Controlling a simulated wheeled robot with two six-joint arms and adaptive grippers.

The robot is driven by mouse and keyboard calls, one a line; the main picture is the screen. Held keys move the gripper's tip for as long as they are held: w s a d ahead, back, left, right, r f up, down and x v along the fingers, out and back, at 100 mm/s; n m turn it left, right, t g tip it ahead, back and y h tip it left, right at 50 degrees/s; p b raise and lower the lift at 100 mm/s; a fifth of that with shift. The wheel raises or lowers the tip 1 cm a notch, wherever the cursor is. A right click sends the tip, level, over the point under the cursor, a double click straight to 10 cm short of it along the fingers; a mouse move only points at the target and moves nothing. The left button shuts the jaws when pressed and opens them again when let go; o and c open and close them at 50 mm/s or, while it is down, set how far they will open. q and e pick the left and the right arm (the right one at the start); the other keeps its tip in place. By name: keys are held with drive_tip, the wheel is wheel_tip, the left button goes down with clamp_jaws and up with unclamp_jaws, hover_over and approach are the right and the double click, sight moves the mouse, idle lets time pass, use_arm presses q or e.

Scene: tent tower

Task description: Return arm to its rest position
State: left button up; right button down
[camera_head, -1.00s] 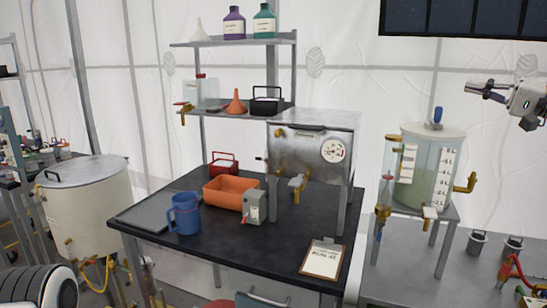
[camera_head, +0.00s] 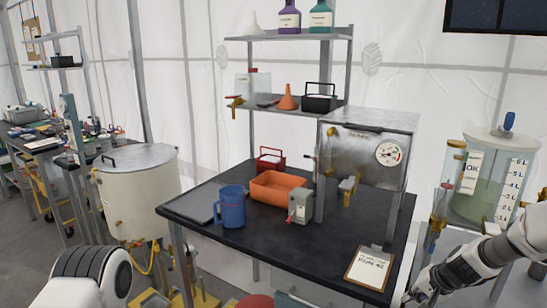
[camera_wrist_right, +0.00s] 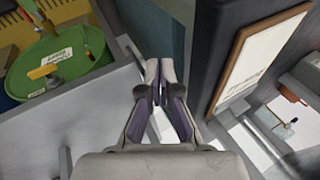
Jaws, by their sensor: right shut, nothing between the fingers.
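My right arm reaches in from the right edge of the head view, its gripper (camera_head: 418,292) pointing down and left, low beside the right front corner of the black table (camera_head: 340,235). In the wrist view the right gripper's fingers (camera_wrist_right: 160,70) are together with nothing between them. No object touches them there. A white rounded part of my left arm (camera_head: 92,275) shows at the lower left, but its gripper is out of the picture.
A clipboard (camera_head: 368,268) lies on the table's near right corner, close to my right gripper. A blue jug (camera_head: 231,208), orange tray (camera_head: 276,188) and steel box (camera_head: 366,155) stand on the table. A graduated tank (camera_head: 488,185) is right; a pale drum (camera_head: 138,195) is left.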

drive_tip(key=s+a+f+n+g+h, duration=0.2)
drive_tip(key=s+a+f+g, duration=0.15)
drive_tip(key=s+f, duration=0.8)
drive_tip(key=s+a+f+n, duration=0.1)
drive_tip(key=s+a+f, duration=0.1)
drive_tip(key=s, duration=0.7)
drive_tip(key=s+a+f+n+g, duration=0.1)
drive_tip(key=s+a+f+n, duration=0.1)
drive_tip(key=s, duration=0.7)
drive_tip(key=s+a+f+n, duration=0.2)
drive_tip(key=s+a, duration=0.2)
drive_tip(key=s, duration=0.5)
drive_tip(key=shift+s+f+h, duration=0.25)
drive_tip(key=shift+f+h, duration=0.1)
drive_tip(key=shift+h, duration=0.05)
drive_tip(key=shift+g, duration=0.25)
